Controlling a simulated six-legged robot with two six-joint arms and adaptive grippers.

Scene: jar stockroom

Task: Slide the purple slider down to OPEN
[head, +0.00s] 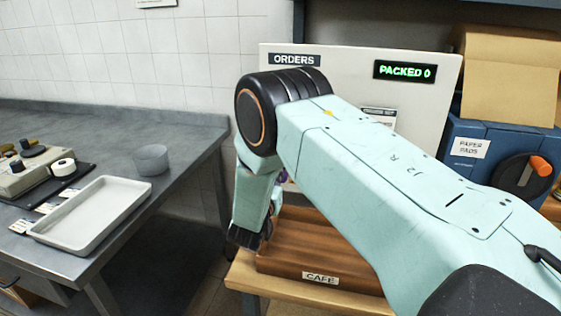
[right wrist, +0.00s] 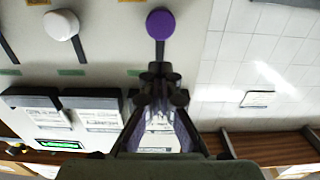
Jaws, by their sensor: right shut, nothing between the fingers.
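The purple slider (right wrist: 160,24) is a round knob at the top of the right wrist view, at the upper end of a dark slot. That view is upside down compared with the head view. My right gripper (right wrist: 157,72) is shut and empty, its tips just below the knob in the picture and in line with the slot. I see a gap between tips and knob in the picture, but cannot tell the depth. In the head view a small bit of purple (head: 283,176) shows behind my right arm, which hides most of the panel. My left gripper is not in view.
A white knob (right wrist: 61,25) sits beside the purple one. The orders board (head: 292,59) reads PACKED 0.

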